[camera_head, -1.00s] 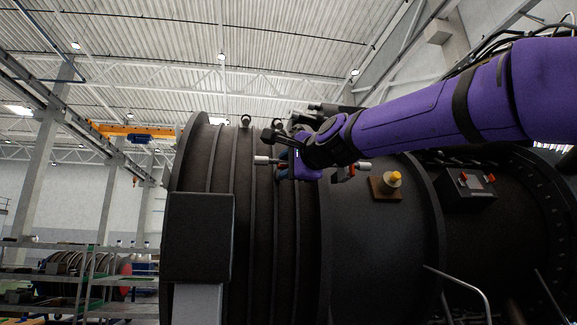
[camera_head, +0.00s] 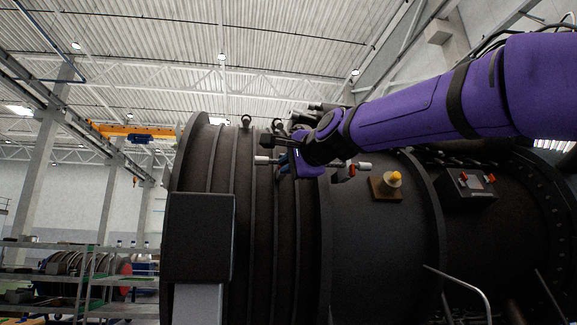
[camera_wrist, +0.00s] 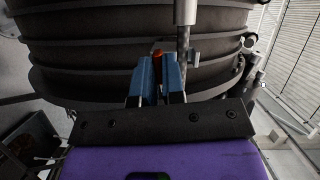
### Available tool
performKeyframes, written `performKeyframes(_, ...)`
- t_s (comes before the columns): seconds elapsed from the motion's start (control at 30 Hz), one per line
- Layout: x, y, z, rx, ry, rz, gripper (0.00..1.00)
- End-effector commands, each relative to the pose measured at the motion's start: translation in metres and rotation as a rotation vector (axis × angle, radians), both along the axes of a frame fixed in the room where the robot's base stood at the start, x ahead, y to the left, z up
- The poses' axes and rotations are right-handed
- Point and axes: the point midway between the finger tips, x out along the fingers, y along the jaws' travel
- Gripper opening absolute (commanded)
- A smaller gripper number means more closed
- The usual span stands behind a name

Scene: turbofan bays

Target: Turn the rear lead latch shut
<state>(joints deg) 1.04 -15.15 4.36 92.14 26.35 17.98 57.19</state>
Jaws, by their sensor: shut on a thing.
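My gripper (camera_head: 281,163) is at the ribbed dark engine casing (camera_head: 232,140), reaching in from the right. In the wrist view its two blue fingers (camera_wrist: 160,72) are close together, with a small orange-red part, seemingly the rear lead latch (camera_wrist: 157,52), showing between their tips. The fingers hide most of it, so its angle cannot be told. A grey metal lead connector (camera_wrist: 185,12) with a thin shaft stands just right of the fingers. In the head view the latch is hidden behind my gripper.
A pale cylinder (camera_head: 364,165) with an orange-red lever (camera_head: 350,172) sits right of my gripper. A yellow knob (camera_head: 395,177) on a brown block and a dark box with red switches (camera_head: 470,182) are farther right. Raised casing ribs surround the gripper.

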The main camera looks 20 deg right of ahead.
Motion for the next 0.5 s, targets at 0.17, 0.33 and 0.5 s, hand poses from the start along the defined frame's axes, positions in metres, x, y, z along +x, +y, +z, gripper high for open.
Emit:
performKeyframes(0.17, 0.0008, -0.0009, 0.0007, -0.150, 0.031, -0.002, 0.00)
performKeyframes(0.33, 0.0008, 0.0000, 0.0015, -0.309, 0.064, -0.002, 0.00)
performKeyframes(0.5, 0.0007, 0.0007, 0.0024, -0.467, 0.095, -0.001, 0.00)
